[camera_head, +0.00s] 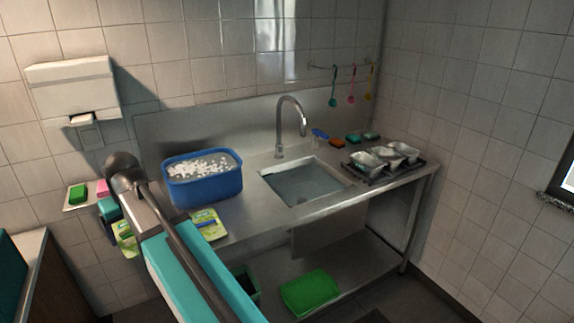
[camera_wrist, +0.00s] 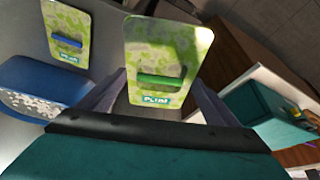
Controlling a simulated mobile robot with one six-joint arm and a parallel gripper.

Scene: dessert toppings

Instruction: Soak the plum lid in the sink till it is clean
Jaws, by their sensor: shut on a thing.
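A yellow-green patterned lid (camera_wrist: 168,52) with a green handle and a small label, which seems to read plum, is held between the two fingers of my gripper (camera_wrist: 160,84). In the head view the held lid (camera_head: 126,240) shows partly behind my arm, left of the counter. I cannot tell whether its blotches are dirt or print. A similar lid (camera_head: 208,224) with a blue handle lies on the counter; it also shows in the wrist view (camera_wrist: 66,24). The sink (camera_head: 303,184) is set into the counter, right of my gripper, with what looks like water inside.
A blue tub (camera_head: 205,186) of white pieces stands between my arm and the sink. A tall faucet (camera_head: 290,125) rises behind the basin. A dark tray (camera_head: 385,172) with metal cups is on the right. A green bin (camera_head: 310,291) sits on the lower shelf.

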